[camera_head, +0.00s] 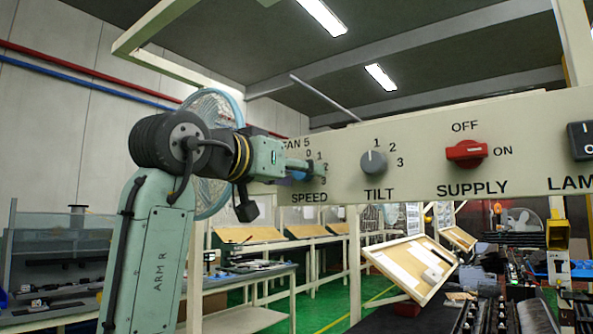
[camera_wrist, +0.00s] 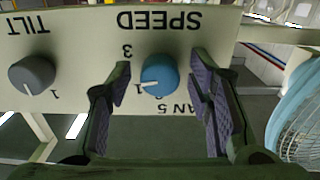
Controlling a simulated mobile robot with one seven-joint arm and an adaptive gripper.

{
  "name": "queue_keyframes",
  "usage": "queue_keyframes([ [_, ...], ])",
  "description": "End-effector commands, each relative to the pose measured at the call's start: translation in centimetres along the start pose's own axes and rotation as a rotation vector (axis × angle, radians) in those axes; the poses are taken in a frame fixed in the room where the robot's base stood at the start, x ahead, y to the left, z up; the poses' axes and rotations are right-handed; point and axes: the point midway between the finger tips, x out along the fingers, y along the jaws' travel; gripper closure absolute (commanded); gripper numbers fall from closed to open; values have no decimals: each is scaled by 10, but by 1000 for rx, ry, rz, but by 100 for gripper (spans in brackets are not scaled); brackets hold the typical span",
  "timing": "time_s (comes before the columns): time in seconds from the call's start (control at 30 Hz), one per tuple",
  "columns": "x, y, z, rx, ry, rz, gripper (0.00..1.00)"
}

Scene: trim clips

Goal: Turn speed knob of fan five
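The fan five speed knob is round and blue, on a cream panel (camera_head: 430,177) under the label FAN 5. In the wrist view, which is upside down, the speed knob (camera_wrist: 158,74) sits between my two fingers, its white mark pointing toward the 1. The 3 also shows there; the 0 and 2 are not readable. My gripper (camera_wrist: 160,78) is open, with one purple-padded finger on each side of the knob and visible gaps. In the head view my gripper (camera_head: 304,170) reaches the panel's left end and mostly hides the knob.
A grey tilt knob (camera_head: 373,163) is right of the speed knob, then a red supply switch (camera_head: 466,152) and a dark lamp switch (camera_head: 582,140). A blue-rimmed fan (camera_head: 213,105) stands behind my arm. Workbenches lie below and beyond the panel.

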Motion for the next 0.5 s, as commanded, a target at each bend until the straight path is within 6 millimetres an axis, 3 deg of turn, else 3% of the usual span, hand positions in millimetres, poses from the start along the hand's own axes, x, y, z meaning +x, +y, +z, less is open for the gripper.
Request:
queue_keyframes([
  [0.5,0,0,0,0,0,0,90],
])
